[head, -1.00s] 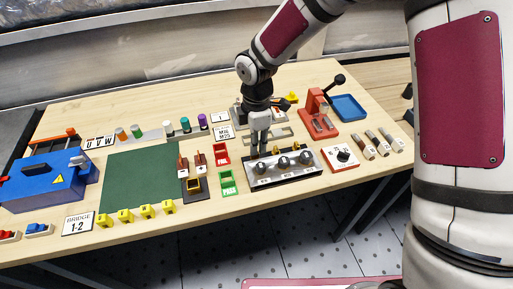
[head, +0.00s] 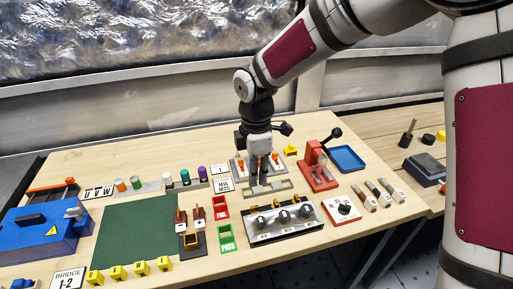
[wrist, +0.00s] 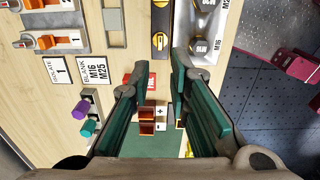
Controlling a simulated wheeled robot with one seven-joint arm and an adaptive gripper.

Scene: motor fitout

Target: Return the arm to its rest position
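My gripper (head: 258,188) hangs downward over the middle of the bench in the head view. It is behind the silver panel with dark knobs and in front of the grey plate with orange switches. In the wrist view my gripper (wrist: 158,75) shows two green-padded fingers standing apart, with no object held between them. My arm is bent, reaching in from the upper right. The height of the fingertips above the bench is hard to tell.
The silver knob panel (head: 260,235), a red press (head: 318,172), a blue tray (head: 347,158) and a dial box (head: 342,209) lie nearby. A green mat (head: 130,235) and blue case (head: 35,235) are left. Bare wood (head: 290,263) shows at the front.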

